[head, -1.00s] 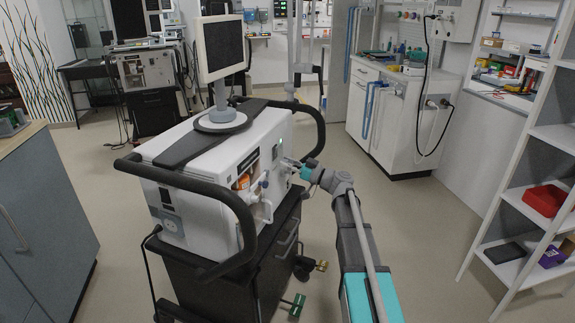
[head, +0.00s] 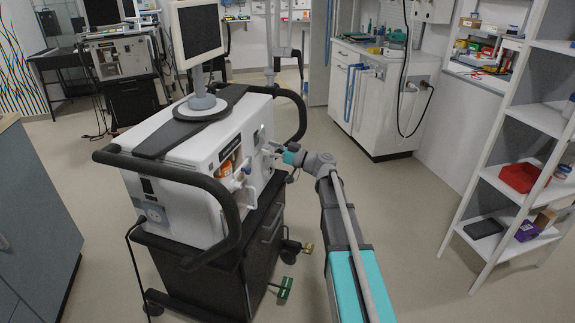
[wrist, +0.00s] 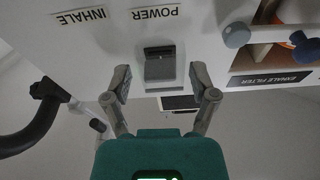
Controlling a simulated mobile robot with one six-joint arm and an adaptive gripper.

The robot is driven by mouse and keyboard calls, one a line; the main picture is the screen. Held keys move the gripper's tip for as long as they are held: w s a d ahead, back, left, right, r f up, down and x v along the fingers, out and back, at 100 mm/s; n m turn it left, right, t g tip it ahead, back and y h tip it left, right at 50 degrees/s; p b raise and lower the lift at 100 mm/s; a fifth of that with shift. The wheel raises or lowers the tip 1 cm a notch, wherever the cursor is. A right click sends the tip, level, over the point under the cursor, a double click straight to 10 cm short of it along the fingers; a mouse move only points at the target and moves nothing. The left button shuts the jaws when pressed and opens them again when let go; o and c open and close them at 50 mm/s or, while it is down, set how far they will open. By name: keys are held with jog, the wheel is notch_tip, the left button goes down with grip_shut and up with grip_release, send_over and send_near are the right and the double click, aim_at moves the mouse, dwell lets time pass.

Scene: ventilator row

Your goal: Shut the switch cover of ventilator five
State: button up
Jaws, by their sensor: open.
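The ventilator (head: 183,185) stands on a dark cart in the head view, with its front panel facing right. My gripper (head: 279,150) is at the far part of that front panel. In the wrist view, which shows the labels upside down, a grey switch block (wrist: 160,70) sits by the word POWER, with a dark slot at its upper end. My gripper (wrist: 160,78) is open, with one finger on each side of the block. I cannot tell whether the fingers touch the panel, or how far the switch cover is open. No ventilator number is readable.
A black handle rail (head: 222,205) runs around the ventilator's near end. White shelves (head: 505,185) stand at the right. The floor (head: 400,215) between is clear.

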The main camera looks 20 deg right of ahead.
aim_at(263, 145)
jog(key=shift+d+r, duration=0.1)
jog(key=shift+r, duration=0.15)
